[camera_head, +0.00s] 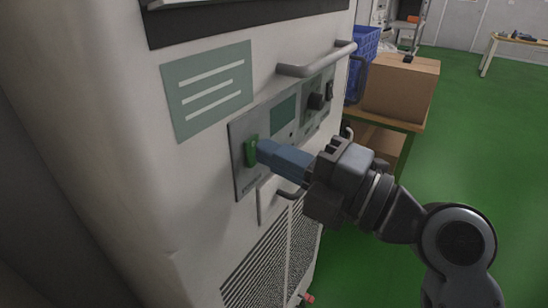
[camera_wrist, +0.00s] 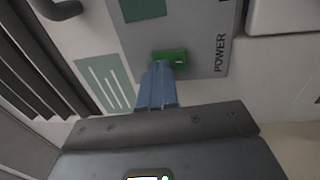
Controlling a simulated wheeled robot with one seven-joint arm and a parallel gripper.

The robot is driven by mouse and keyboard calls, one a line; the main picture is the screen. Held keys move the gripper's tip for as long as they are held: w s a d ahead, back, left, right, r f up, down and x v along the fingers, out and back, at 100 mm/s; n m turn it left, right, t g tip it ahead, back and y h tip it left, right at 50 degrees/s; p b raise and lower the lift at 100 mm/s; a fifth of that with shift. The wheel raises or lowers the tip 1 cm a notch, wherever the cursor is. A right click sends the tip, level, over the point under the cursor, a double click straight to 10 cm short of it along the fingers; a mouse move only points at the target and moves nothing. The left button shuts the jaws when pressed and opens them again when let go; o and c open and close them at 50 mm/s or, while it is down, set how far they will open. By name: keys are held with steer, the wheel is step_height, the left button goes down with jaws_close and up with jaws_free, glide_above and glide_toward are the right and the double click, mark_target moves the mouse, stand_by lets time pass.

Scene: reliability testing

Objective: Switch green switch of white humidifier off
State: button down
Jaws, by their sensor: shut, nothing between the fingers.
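The white humidifier (camera_head: 120,110) is a large cabinet on the left in the head view. Its grey control panel (camera_head: 241,187) carries a green switch (camera_head: 250,152) at the left end. In the wrist view the green switch (camera_wrist: 170,56) sits beside the word POWER. My gripper (camera_head: 260,147) is shut and empty, with its blue fingertips at the switch. In the wrist view my gripper tips (camera_wrist: 159,66) overlap the lower edge of the switch. I cannot tell whether they touch it, and the switch's on or off position is not clear.
A metal handle (camera_head: 318,62) sticks out above the panel, and a dark knob (camera_head: 316,101) is farther along it. A vent grille (camera_head: 265,262) lies below. A cardboard box (camera_head: 400,90) and blue crate (camera_head: 360,62) stand on a table behind. Green floor is open at right.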

steer(key=b+v, duration=0.2)
steer(key=v, duration=0.5)
steer(key=shift+d, duration=0.15)
steer(key=s+d+f+m+t+h, duration=0.1)
steer(key=s+d+f+m+h, duration=0.25)
steer(key=f+m, duration=0.35)
steer(key=s+d+f+m+t+h, duration=0.2)
steer(key=s+d+f+m+h, duration=0.1)
steer(key=f+m+h, duration=0.3)
steer(key=s+d+f+m+t+h, duration=0.1)
steer(key=s+d+f+m+h, duration=0.25)
steer(key=f+m, duration=0.35)
steer(key=s+d+m+h, duration=0.2)
steer(key=s+m, duration=0.7)
steer(key=s, duration=1.1)
steer(key=shift+s+d+r+h, duration=0.25)
steer(key=shift+d+h, duration=0.15)
steer(key=shift+d, duration=0.3)
